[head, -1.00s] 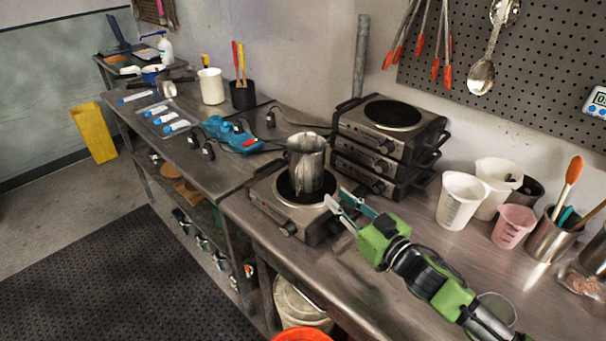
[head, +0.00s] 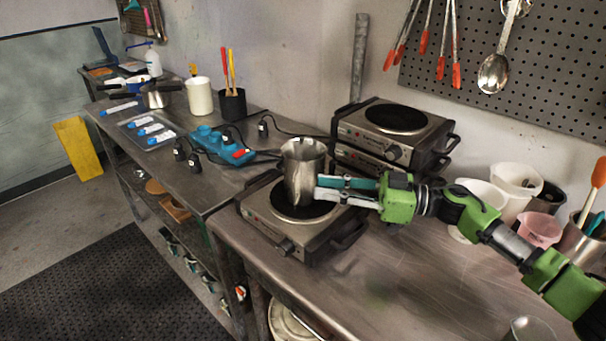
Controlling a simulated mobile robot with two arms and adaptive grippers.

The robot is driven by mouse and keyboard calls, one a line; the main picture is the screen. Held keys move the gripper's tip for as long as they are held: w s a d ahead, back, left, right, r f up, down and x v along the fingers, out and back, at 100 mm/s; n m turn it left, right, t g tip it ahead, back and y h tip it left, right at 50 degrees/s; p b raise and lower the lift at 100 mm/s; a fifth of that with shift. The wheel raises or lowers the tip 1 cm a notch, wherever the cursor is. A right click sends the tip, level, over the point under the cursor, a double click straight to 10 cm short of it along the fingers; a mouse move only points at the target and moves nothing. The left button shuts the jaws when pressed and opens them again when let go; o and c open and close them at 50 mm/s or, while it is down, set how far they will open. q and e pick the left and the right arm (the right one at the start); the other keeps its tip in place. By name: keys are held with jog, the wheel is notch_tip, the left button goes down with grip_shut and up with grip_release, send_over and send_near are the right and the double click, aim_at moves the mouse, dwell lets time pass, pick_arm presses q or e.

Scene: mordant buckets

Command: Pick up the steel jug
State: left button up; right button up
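The steel jug (head: 303,162) stands upright on the black plate of the front hotplate (head: 277,221), near the middle of the head view. My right gripper (head: 317,187) reaches in from the right, its two fingers pointing left with a narrow gap between them. The fingertips are at the jug's lower right side and look open. I cannot tell whether they touch the jug. My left gripper is not in view.
Stacked hotplates (head: 390,135) stand just behind my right gripper. White beakers (head: 513,185) and a pink beaker (head: 538,230) stand to the right. The bench front at right is mostly clear.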

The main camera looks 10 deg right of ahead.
jog(key=x, duration=0.2)
jog(key=p, duration=0.2)
send_over(295, 209)
jog(key=shift+d, duration=0.25)
jog(key=shift+w+a+f, duration=0.15)
jog(key=shift+w+a, duration=0.05)
jog(key=shift+a, duration=0.15)
jog(key=shift+d, duration=0.1)
jog(key=shift+s, duration=0.1)
grip_shut()
